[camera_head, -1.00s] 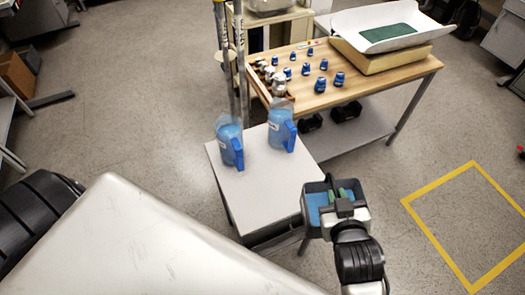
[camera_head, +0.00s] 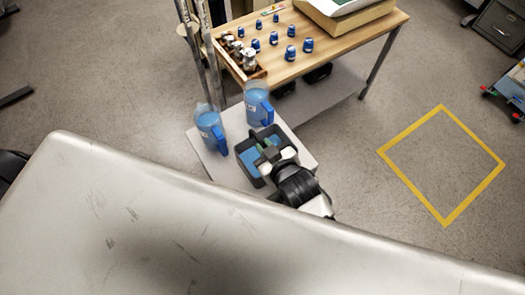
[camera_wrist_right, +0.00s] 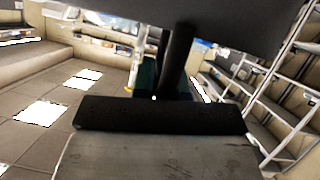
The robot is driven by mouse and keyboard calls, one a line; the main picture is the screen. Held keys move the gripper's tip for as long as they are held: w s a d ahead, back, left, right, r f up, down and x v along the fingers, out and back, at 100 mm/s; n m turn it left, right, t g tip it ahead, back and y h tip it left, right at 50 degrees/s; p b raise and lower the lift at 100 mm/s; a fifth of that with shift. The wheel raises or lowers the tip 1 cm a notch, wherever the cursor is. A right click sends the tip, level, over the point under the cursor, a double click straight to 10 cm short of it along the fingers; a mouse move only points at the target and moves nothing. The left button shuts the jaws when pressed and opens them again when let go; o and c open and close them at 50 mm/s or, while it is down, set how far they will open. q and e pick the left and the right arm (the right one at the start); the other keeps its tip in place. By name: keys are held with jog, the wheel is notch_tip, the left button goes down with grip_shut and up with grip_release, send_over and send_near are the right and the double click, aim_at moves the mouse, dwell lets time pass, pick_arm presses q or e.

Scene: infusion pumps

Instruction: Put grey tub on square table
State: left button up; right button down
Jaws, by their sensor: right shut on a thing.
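The grey tub (camera_head: 243,160) has a blue inside and is at or just over the front of the small square table (camera_head: 217,170) in the head view. I cannot tell whether it touches the tabletop. My right gripper (camera_head: 268,153) is shut on the tub, reaching in from the lower right. In the right wrist view a dark, blurred shape (camera_wrist_right: 230,25) fills the top, likely the tub close up. Two blue jugs, a left one (camera_head: 209,126) and a right one (camera_head: 257,100), stand on the square table behind the tub. My left gripper is not in view.
A wooden-topped table (camera_head: 340,48) with several small blue-capped items and a tray stands behind the square table. Metal poles (camera_head: 190,45) rise at its left. A yellow square (camera_head: 445,222) marks clear floor at right.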

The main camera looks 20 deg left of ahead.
jog(key=shift+a+f, duration=0.1)
jog(key=shift+f, duration=2.15)
jog(key=c, duration=1.2)
grip_release()
jog(key=shift+f, duration=0.15)
jog(key=shift+o, duration=0.2)
jog(key=v, duration=1.2)
jog(key=shift+b, duration=0.4)
